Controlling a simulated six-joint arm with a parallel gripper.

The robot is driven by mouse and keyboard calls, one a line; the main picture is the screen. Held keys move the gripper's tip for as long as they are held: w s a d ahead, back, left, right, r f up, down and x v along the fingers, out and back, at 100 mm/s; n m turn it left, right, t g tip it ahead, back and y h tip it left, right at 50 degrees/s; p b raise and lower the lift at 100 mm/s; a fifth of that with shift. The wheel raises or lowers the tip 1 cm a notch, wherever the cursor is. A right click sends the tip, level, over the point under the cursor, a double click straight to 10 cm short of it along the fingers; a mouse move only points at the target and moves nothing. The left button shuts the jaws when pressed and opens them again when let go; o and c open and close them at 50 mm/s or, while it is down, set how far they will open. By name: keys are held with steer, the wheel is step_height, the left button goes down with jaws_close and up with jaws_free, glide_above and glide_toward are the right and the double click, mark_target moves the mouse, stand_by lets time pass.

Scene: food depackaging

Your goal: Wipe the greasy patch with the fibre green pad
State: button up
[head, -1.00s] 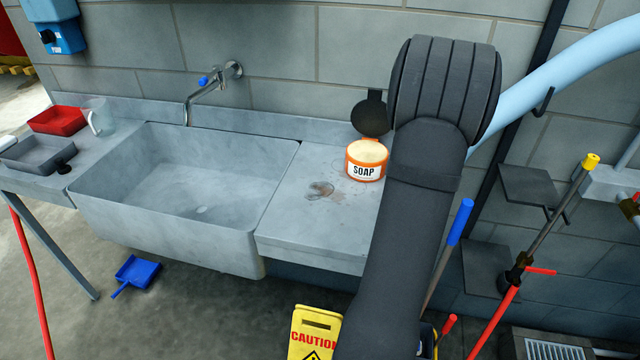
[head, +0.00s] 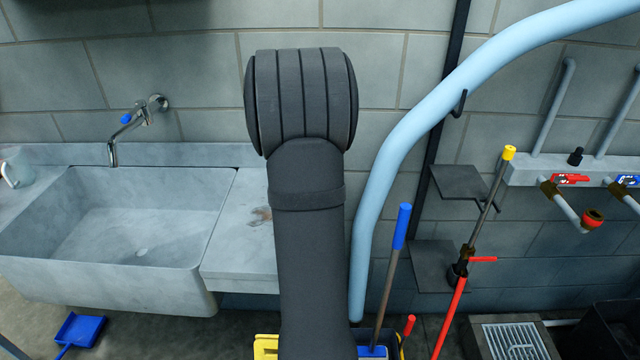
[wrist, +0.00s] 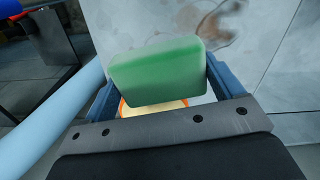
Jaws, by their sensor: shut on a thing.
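My gripper (wrist: 162,84) is shut on the green pad (wrist: 150,68), a rounded block held between its blue fingers in the wrist view. The greasy patch is a brown smear (wrist: 212,22) on the grey counter, beyond the pad at the top of the wrist view. In the head view a bit of the patch (head: 262,214) shows just left of my arm, which hides the rest of it and my gripper. The orange soap tub (wrist: 152,108) shows partly beneath the pad in the wrist view, with pale soap inside. The pad appears apart from the counter.
The stone sink (head: 120,215) lies left of the counter (head: 238,225). A thick light-blue pipe (head: 400,140) runs close to the right of my arm. A blue-handled mop (head: 402,226), shelves (head: 462,183) and a red-handled pole (head: 452,310) stand further right.

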mark_target(251, 214)
steer(key=s+a+m, duration=0.4)
steer(key=a+m, duration=0.2)
steer(key=a, duration=0.7)
steer(key=shift+d+f, duration=0.15)
steer(key=shift+f, duration=1.5)
steer(key=shift+d+f, duration=0.1)
steer(key=shift+f, duration=1.55)
steer(key=shift+d+f, duration=0.7)
steer(key=shift+d, duration=0.15)
steer(key=shift+c, duration=0.4)
steer(key=shift+d, duration=3)
steer(key=shift+a, duration=3.75)
steer(key=shift+w+a, duration=0.15)
steer(key=shift+w, duration=0.9)
steer(key=shift+w+d, duration=0.2)
steer(key=shift+d, duration=0.05)
steer(key=shift+s+d, duration=0.1)
steer(key=shift+d, duration=3.45)
steer(key=shift+a, duration=3.85)
step_height(251, 214, up, 8)
steer(key=shift+d+r, duration=0.1)
steer(key=shift+d, duration=0.05)
